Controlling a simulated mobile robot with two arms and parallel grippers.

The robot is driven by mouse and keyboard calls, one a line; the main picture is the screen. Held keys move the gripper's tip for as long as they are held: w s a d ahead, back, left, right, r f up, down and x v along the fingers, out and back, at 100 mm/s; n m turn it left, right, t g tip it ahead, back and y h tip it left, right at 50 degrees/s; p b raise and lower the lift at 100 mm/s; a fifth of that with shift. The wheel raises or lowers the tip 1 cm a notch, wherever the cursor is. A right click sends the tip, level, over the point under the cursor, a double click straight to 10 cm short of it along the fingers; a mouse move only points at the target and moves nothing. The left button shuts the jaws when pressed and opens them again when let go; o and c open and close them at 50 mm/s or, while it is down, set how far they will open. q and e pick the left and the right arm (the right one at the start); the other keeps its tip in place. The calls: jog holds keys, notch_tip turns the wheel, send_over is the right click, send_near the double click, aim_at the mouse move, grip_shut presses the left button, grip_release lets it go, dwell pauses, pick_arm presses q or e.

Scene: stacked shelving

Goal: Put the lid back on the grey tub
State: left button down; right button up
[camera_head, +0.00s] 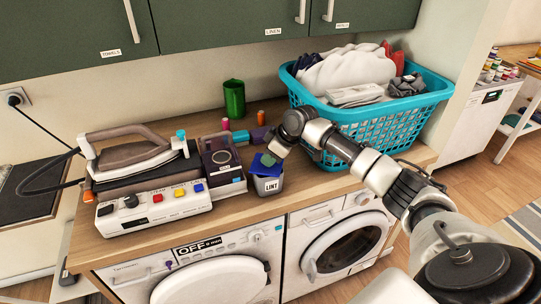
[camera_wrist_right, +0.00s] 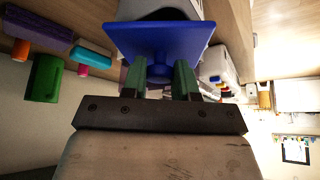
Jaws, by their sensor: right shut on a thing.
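The grey tub (camera_head: 268,187), labelled LINT, stands on the wooden counter near its front edge. The blue lid (camera_head: 262,170) is square and sits at the tub's top, looking tilted in the head view. I cannot tell whether it touches the rim. My right gripper (camera_head: 269,158) is above the tub. In the right wrist view the green fingers (camera_wrist_right: 159,78) are shut on the knob under the blue plate of the lid (camera_wrist_right: 160,36). Part of the grey tub (camera_wrist_right: 160,8) shows beyond the lid. My left gripper is not in view.
A dark boxy device (camera_head: 220,160) and a steam iron (camera_head: 135,155) on its station stand left of the tub. A turquoise laundry basket (camera_head: 385,128) is close on the right. A green mug (camera_head: 234,98) and small spools are behind.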

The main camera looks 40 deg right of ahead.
jog(key=shift+f+p, duration=0.15)
jog(key=shift+p, duration=0.75)
dwell(1.4)
jog(key=o, duration=1.5)
jog(key=shift+c, duration=0.2)
jog(key=shift+r+p, duration=3.35)
jog(key=shift+r, duration=0.2)
grip_shut()
